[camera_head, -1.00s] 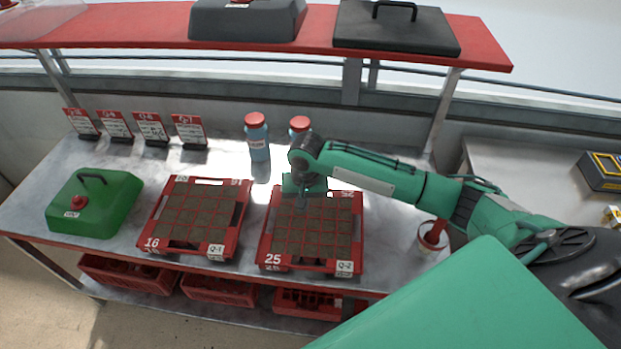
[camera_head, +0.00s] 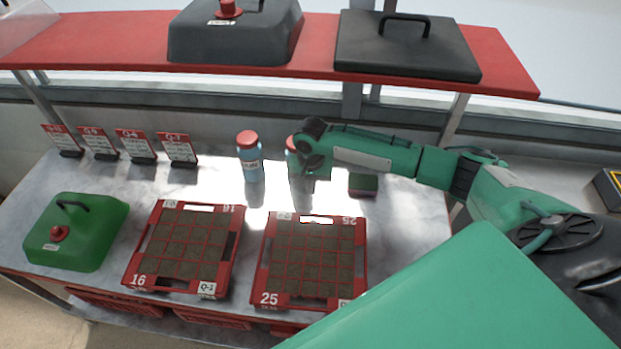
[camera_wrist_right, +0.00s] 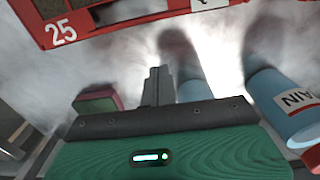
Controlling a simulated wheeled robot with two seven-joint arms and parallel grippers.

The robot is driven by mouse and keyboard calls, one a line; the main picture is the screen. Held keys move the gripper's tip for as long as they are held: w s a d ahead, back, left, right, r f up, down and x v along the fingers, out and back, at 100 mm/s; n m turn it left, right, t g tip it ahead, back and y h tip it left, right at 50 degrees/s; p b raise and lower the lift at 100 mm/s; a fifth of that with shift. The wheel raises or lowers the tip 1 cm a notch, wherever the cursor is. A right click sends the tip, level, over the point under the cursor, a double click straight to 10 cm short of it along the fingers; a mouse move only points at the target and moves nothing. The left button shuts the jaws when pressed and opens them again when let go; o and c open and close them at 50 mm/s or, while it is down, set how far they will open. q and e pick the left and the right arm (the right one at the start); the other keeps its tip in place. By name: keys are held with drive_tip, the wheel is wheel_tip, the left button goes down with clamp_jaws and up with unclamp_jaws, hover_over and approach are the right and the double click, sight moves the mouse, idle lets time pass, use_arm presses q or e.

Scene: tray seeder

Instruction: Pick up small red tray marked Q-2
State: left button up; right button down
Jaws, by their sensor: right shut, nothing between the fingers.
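The red tray marked 25 (camera_head: 261,268) lies flat on the metal table, its grid filled with brown soil. Its front-right label is mostly covered by my green arm; the Q-2 marking read there in the earlier view. My right gripper (camera_head: 313,172) is beyond the tray's far edge, in front of a bottle, apart from the tray. In the right wrist view its fingers (camera_wrist_right: 158,75) are shut with nothing between them, and the tray's red rim (camera_wrist_right: 130,25) shows at the top. My left gripper is not in view.
A second red tray marked 16 (camera_head: 134,265) lies to the left, then a green canister (camera_head: 95,235). Blue bottles with red caps (camera_head: 249,165) stand behind. A green and dark red block (camera_head: 363,184) sits right of my gripper. A red shelf (camera_head: 320,55) spans above.

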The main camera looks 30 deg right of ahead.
sight(306, 231)
wheel_tip(306, 231, down, 5)
drive_tip(key=shift+a+f+p, duration=0.1)
drive_tip(key=shift+p, duration=0.45)
drive_tip(key=s+a, duration=0.1)
drive_tip(key=s+a+p, duration=0.1)
drive_tip(key=shift+s, duration=0.5)
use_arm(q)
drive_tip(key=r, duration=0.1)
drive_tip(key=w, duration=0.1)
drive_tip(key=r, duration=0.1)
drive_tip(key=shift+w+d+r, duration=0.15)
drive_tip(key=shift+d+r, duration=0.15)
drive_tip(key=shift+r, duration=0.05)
